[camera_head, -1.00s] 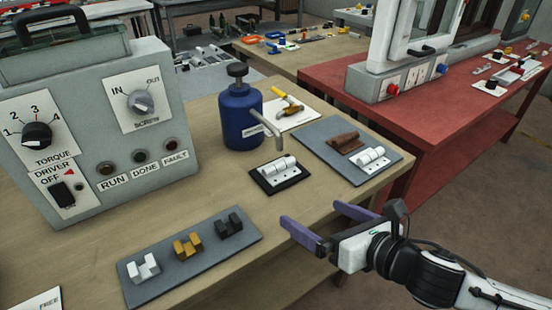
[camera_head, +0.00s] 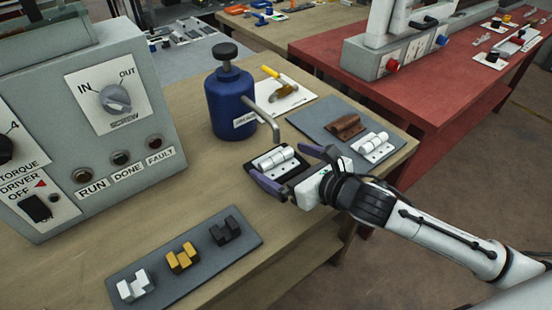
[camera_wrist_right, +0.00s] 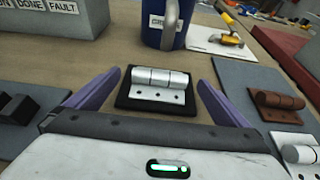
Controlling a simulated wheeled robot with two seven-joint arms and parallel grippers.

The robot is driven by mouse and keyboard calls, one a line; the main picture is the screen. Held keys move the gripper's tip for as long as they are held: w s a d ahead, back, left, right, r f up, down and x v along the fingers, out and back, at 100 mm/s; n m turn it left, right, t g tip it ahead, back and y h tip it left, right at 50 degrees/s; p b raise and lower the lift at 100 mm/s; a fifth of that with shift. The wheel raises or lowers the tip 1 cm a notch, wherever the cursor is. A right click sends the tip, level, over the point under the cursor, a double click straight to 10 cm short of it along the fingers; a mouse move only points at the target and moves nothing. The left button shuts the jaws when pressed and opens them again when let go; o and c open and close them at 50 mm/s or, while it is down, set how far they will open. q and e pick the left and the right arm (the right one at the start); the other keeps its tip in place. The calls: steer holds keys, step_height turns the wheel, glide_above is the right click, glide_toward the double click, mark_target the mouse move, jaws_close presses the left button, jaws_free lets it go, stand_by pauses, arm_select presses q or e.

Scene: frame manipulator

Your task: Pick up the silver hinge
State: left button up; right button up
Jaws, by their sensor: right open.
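The silver hinge (camera_head: 276,157) lies on a small black pad (camera_wrist_right: 152,106) on the wooden table. It also shows in the right wrist view (camera_wrist_right: 160,82), barrel away from me and drilled leaf toward me. My right gripper (camera_head: 279,163) is open, with its purple fingers around the near part of the pad. In the right wrist view one finger is on each side of the hinge, apart from it. My left gripper is not in view.
A grey mat (camera_head: 313,120) to the right holds a rusty hinge (camera_head: 346,125) and a white hinge (camera_head: 373,147). A blue bottle (camera_head: 230,100) with a bent spout stands just behind the silver hinge. A grey control box (camera_head: 110,150) is at left; another mat with several blocks (camera_head: 215,262) is in front.

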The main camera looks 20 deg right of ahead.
steer(key=shift+x, duration=0.8)
steer(key=shift+s, duration=0.1)
steer(key=c, duration=1)
